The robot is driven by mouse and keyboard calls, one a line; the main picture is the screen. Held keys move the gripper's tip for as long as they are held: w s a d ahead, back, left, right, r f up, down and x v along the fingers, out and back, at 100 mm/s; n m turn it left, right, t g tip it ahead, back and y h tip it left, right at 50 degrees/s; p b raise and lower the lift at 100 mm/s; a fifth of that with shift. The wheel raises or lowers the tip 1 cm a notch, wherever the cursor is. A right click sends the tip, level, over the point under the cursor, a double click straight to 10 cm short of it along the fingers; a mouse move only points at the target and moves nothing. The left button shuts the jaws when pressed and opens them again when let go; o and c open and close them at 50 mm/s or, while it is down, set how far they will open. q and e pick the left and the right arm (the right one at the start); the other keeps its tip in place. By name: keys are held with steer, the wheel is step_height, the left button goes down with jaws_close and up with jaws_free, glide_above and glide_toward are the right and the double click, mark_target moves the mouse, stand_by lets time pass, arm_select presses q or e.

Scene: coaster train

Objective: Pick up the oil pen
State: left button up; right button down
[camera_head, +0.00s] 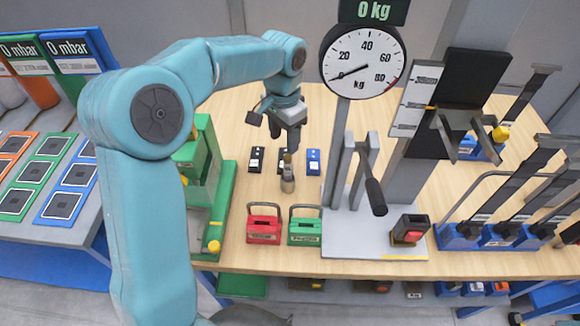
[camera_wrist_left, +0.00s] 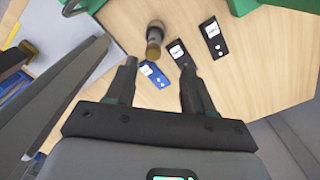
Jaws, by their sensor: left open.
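My right gripper is not in view.
Black cards (camera_head: 256,160) and a blue card (camera_head: 313,162) lie around the cylinder. A red box (camera_head: 264,226) and a green box (camera_head: 305,228) stand in front. A green frame (camera_head: 222,205) is left; the scale post and lever stand (camera_head: 365,235) are close right.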

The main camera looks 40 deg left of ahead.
mark_target(288, 167)
arm_select(q)
steer(key=f, duration=0.3)
steer(key=s+f, duration=0.1)
steer(key=shift+d+f, duration=0.15)
steer(key=shift+d, duration=0.25)
steer(key=shift+w+a+f, duration=0.15)
steer(key=shift+f, duration=0.2)
steer(key=f, duration=0.1)
steer(key=f+p, duration=0.1)
steer(key=f, duration=0.1)
steer(key=f+p, duration=0.1)
steer(key=f, duration=0.1)
steer(key=shift+w+d, duration=0.2)
steer(key=shift+d, duration=0.1)
steer(key=shift+w+a+f, duration=0.15)
steer(key=shift+f, duration=0.2)
steer(key=shift+d+r, duration=0.2)
jaws_close()
steer(key=shift+a+f, duration=0.1)
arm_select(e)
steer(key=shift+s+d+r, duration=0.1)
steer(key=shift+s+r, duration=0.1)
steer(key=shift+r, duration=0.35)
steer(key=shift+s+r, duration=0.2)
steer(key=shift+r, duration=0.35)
